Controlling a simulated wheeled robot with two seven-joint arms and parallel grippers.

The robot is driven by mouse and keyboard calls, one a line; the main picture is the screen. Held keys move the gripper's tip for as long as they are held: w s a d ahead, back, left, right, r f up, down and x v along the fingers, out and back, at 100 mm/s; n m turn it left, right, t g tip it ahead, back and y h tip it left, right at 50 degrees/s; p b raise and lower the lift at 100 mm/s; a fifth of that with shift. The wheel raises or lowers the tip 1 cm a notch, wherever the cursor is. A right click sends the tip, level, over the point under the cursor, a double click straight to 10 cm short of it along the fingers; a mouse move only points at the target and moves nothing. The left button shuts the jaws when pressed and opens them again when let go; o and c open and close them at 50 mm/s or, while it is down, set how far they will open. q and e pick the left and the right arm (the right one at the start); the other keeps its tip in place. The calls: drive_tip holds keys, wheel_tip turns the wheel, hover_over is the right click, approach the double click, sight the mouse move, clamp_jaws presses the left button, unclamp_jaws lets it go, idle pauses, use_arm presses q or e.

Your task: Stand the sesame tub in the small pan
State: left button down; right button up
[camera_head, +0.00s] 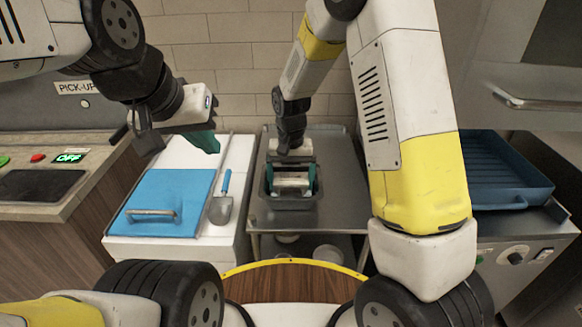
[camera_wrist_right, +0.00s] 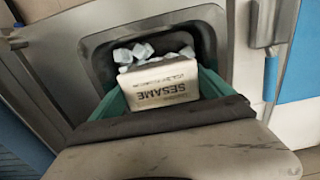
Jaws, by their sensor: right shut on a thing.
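The sesame tub (camera_head: 290,184) is pale, with SESAME printed on its face; in the right wrist view the tub (camera_wrist_right: 168,84) shows its label upside down. My right gripper (camera_head: 291,178) is shut on it, with teal pads on both sides. The tub is at the opening of a small dark pan (camera_head: 290,203) set in the steel counter. The pan's rim (camera_wrist_right: 88,46) surrounds it in the right wrist view. I cannot tell whether the tub's base touches the pan floor. My left gripper (camera_head: 178,143) is open and empty above the white unit at left.
Pale cubes (camera_wrist_right: 150,50) show at the tub's far edge; whether they lie in the tub or pan is unclear. A blue lid (camera_head: 165,195) with a handle and a scoop (camera_head: 221,205) lie left. A blue tray (camera_head: 500,172) stands right. Bare steel counter (camera_head: 340,215) surrounds the pan.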

sight(291, 178)
drive_tip(key=shift+f, duration=0.3)
drive_tip(key=o, duration=1.5)
drive_tip(key=shift+f, duration=0.15)
drive_tip(key=shift+c, duration=0.2)
drive_tip(key=s+d+r+t+y, duration=0.1)
drive_tip(key=d+r, duration=0.1)
drive_tip(key=r, duration=0.7)
drive_tip(key=s+d+r, duration=0.2)
drive_tip(key=r, duration=0.7)
drive_tip(key=s+d+r+t, duration=0.2)
drive_tip(key=s+d+r, duration=0.2)
drive_tip(key=s, duration=0.4)
drive_tip(key=s+d+r+t+y, duration=0.1)
drive_tip(key=s+d+r+t, duration=0.2)
drive_tip(key=s+d, duration=0.3)
drive_tip(key=s+r, duration=0.1)
drive_tip(key=s, duration=0.1)
drive_tip(key=shift+s+n, duration=0.3)
drive_tip(key=shift+d, duration=0.1)
